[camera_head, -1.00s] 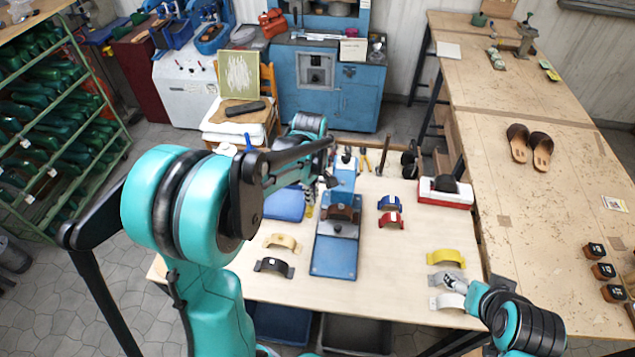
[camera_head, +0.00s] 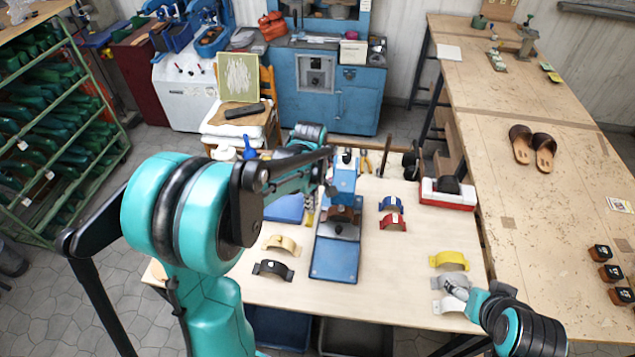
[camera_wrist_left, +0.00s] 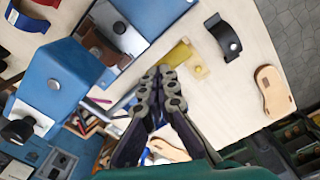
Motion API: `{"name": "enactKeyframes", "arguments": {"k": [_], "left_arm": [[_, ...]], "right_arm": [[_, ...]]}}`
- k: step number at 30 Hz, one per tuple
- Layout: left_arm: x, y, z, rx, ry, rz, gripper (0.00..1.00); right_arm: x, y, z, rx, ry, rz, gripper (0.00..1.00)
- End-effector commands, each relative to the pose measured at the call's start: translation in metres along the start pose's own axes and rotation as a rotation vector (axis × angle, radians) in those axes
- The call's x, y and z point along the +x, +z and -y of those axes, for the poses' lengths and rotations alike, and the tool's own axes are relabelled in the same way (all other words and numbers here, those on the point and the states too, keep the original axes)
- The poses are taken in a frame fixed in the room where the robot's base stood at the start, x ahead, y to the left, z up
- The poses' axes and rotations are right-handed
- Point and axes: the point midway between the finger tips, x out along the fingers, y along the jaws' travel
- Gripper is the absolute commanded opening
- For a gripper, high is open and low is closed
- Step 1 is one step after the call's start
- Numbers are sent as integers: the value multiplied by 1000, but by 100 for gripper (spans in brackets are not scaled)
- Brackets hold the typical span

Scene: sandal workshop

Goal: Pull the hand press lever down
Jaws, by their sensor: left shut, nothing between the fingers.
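The blue hand press stands mid-table, with its blue base plate (camera_head: 335,258) toward me and its blue upper body (camera_head: 345,178) behind. Its body (camera_wrist_left: 62,78) fills the left of the left wrist view. A black knob (camera_wrist_left: 18,131) on a metal piece shows at its end; I cannot tell whether it is the lever's. My left gripper (camera_head: 332,188) is beside the press's upper body, partly hidden by my arm. In the wrist view its fingertips (camera_wrist_left: 166,76) are together and empty, apart from the press.
Red and blue straps (camera_head: 391,212) lie right of the press; tan and black straps (camera_head: 273,268) lie left of it. A yellow strap (camera_head: 449,259) lies by my right gripper. A red-white block (camera_head: 447,196) sits at back right. Table is clear right of the base plate.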

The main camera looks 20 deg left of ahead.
Motion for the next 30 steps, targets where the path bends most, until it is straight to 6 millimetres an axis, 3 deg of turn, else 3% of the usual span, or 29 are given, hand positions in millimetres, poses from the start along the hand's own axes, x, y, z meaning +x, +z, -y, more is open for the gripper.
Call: {"name": "enactKeyframes", "arguments": {"k": [30], "left_arm": [[-116, -15, -26, 0, 0, 0, 0]], "right_arm": [[-62, -44, 0, 0, 0, 0, 74]]}}
